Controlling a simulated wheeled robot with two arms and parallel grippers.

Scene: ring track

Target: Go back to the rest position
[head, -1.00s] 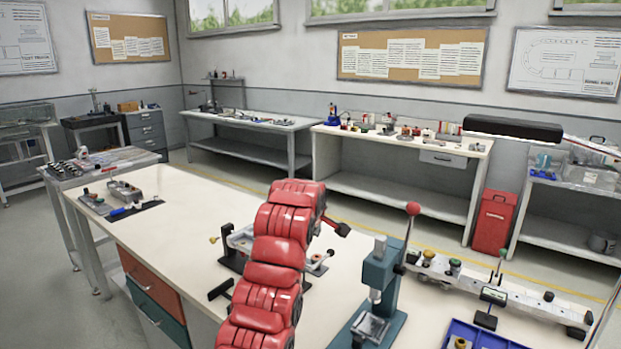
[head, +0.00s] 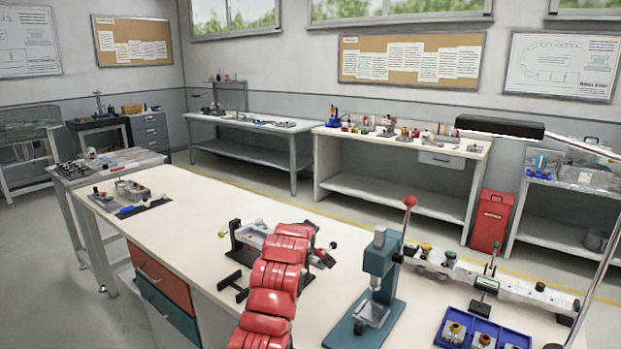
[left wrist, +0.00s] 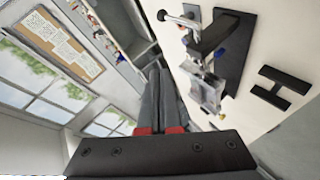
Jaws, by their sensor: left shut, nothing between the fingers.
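My red left arm rises from the bottom middle of the head view, over the near workbench (head: 195,215). Its gripper is mostly hidden behind the arm there. In the left wrist view my left gripper (left wrist: 157,68) shows its two grey fingers closed together, with nothing between them. The fingers are beside a metal fixture on a black base (left wrist: 235,50), apart from it in the picture. That fixture also shows in the head view (head: 250,234), partly behind the arm. My right gripper is not in view.
A teal press with a red-knobbed lever (head: 378,262) stands right of the arm. Behind it lies a long metal rail (head: 510,288). A blue tray (head: 510,334) sits at the front right. A black H-shaped piece (head: 233,287) lies left of the arm. The bench's left-middle surface is clear.

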